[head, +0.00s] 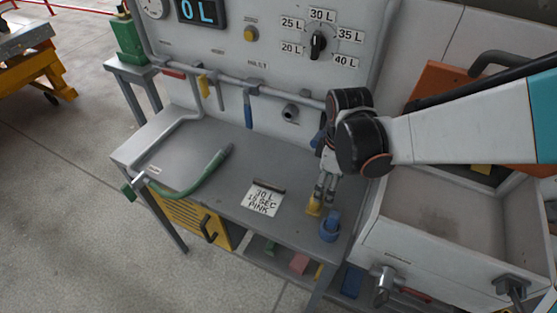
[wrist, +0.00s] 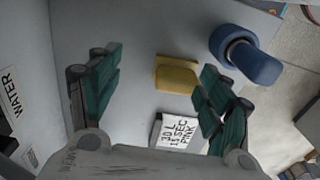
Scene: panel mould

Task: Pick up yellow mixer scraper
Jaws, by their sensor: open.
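A small yellow piece, seemingly the yellow mixer scraper (head: 314,206), lies on the grey bench top near its front right. In the wrist view the scraper (wrist: 177,75) is a flat yellow block with a raised edge. My gripper (head: 324,188) is above it, pointing down. In the wrist view my gripper (wrist: 160,82) has its green-padded fingers wide apart, with the scraper between them, nearer the right finger. I cannot tell whether that finger touches it. Nothing is held.
A blue round-ended object (head: 330,228) stands close beside the scraper. A note card (head: 263,199) lies to the left. A green-handled hose (head: 190,182) rests farther left. A yellow tool (head: 204,86) and a blue tool (head: 247,110) hang from the rail. A grey box-like basin (head: 395,240) is at right.

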